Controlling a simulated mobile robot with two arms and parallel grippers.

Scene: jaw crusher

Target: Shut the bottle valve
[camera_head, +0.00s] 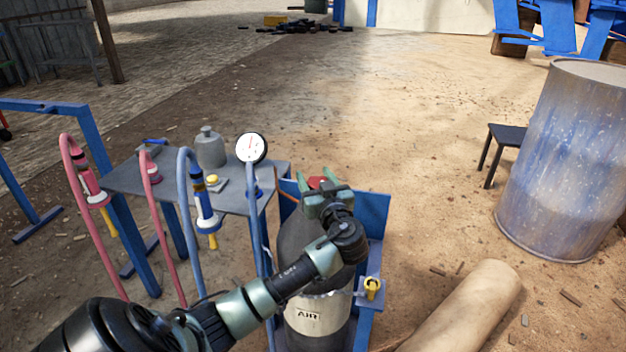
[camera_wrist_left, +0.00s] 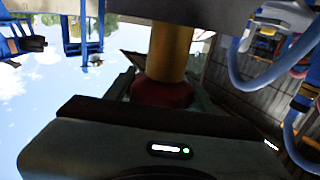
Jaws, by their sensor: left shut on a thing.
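A dark gas bottle (camera_head: 302,240) with a pale label stands upright in a blue stand (camera_head: 374,215). Its red valve handle (camera_head: 317,183) shows at the top. My left gripper (camera_head: 322,193) is over the bottle top and shut on the red handle. In the left wrist view the red handle (camera_wrist_left: 163,93) sits between the jaws (camera_wrist_left: 150,88), with a brass stem (camera_wrist_left: 170,50) joined to it. The gripper covers much of the valve in the head view. My right gripper is not in view.
A grey table (camera_head: 135,182) left of the bottle holds a grey jug (camera_head: 210,148) and a pressure gauge (camera_head: 251,148). Red and blue hoses (camera_head: 190,165) hang there. A blue drum (camera_head: 565,160) and small stool (camera_head: 506,136) stand right, a beige roll (camera_head: 470,310) in front.

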